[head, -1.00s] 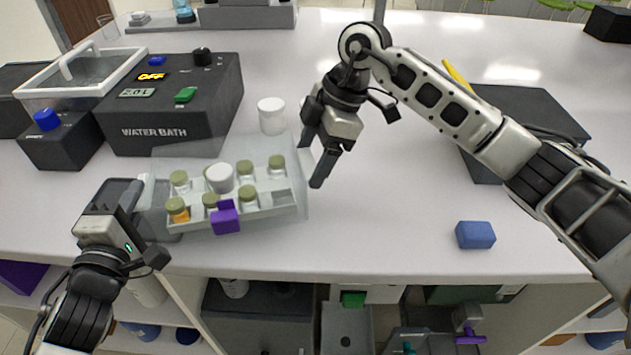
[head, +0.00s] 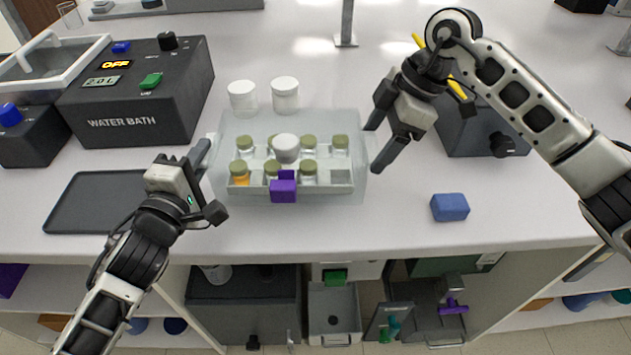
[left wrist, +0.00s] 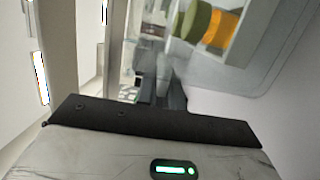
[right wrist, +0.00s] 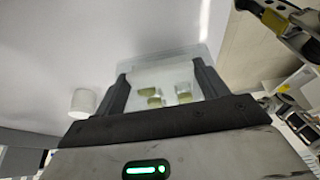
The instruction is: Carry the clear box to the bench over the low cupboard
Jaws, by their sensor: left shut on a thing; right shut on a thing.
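The clear box (head: 350,118) is in the middle of the head view, with several olive-capped vials, one with orange contents, a white-lidded jar (head: 286,148) and a purple clasp (head: 283,190) at its front. My left gripper (head: 207,160) is shut on its left side and my right gripper (head: 375,143) is shut on its right side. The box looks about level; I cannot tell its height above the bench (head: 330,228). The left wrist view shows its wall (left wrist: 215,72) close up; the right wrist view shows it (right wrist: 165,72) between the fingers.
The water bath (head: 140,100) and a dark tray (head: 65,205) are to the left. Two white jars (head: 242,97) (head: 286,95) stand right behind the box. A blue block (head: 450,207) and dark device (head: 480,135) are to the right. Open storage with a dark cabinet (head: 240,305) lies below.

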